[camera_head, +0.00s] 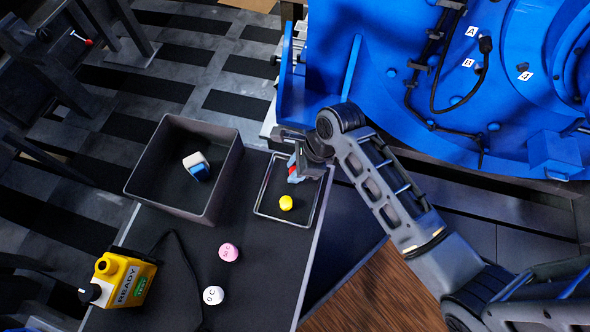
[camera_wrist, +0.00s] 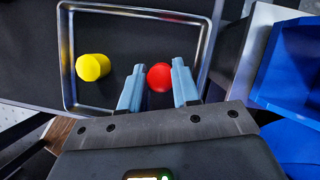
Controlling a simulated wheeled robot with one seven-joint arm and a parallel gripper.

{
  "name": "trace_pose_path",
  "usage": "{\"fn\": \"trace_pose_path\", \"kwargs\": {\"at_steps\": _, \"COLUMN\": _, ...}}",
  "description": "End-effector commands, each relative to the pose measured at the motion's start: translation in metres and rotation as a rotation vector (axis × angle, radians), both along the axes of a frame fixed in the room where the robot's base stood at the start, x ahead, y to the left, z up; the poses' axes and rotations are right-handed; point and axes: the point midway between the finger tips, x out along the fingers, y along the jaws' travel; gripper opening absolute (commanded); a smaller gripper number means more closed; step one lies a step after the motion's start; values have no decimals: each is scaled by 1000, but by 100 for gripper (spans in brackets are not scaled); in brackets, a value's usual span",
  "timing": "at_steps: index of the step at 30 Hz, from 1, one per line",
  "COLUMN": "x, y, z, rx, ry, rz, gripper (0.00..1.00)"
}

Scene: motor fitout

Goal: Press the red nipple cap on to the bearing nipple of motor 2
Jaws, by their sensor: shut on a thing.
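The red nipple cap (camera_wrist: 159,76) is between the two light-blue fingers of my gripper (camera_wrist: 158,88), which is shut on it. In the head view my gripper (camera_head: 297,168) is over the far part of a small metal-rimmed tray, and only a bit of red (camera_head: 292,171) shows. Whether the cap touches the tray floor I cannot tell. No label reading motor 2 shows, and I cannot make out the bearing nipple.
A yellow cap (camera_head: 286,202) lies in the tray (camera_head: 259,197). Left of it a grey bin (camera_head: 147,165) holds a white-and-blue piece (camera_head: 197,166). A pink cap (camera_head: 228,252), a white cap (camera_head: 213,295) and a yellow READY device (camera_head: 124,279) are on the dark bench (camera_head: 262,280).

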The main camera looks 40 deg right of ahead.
Motion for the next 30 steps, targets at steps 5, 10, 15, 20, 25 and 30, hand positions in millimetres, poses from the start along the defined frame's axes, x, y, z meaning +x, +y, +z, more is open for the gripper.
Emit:
{"fn": "trace_pose_path", "kwargs": {"at_steps": 5, "x": 0, "y": 0, "z": 0, "rx": 0, "ry": 0, "rz": 0, "gripper": 4}}
{"fn": "trace_pose_path", "kwargs": {"at_steps": 10, "x": 0, "y": 0, "z": 0, "rx": 0, "ry": 0, "rz": 0, "gripper": 2}}
{"fn": "trace_pose_path", "kwargs": {"at_steps": 15, "x": 0, "y": 0, "z": 3, "rx": -1, "ry": -1, "rz": 0, "gripper": 2}}
{"fn": "trace_pose_path", "kwargs": {"at_steps": 20, "x": 0, "y": 0, "z": 15, "rx": 0, "ry": -1, "rz": 0, "gripper": 2}}
{"fn": "trace_pose_path", "kwargs": {"at_steps": 25, "x": 1, "y": -1, "z": 43, "rx": -1, "ry": -3, "rz": 0, "gripper": 2}}
{"fn": "trace_pose_path", "kwargs": {"at_steps": 30, "x": -13, "y": -32, "z": 61, "rx": -1, "ry": -1, "rz": -7, "gripper": 2}}
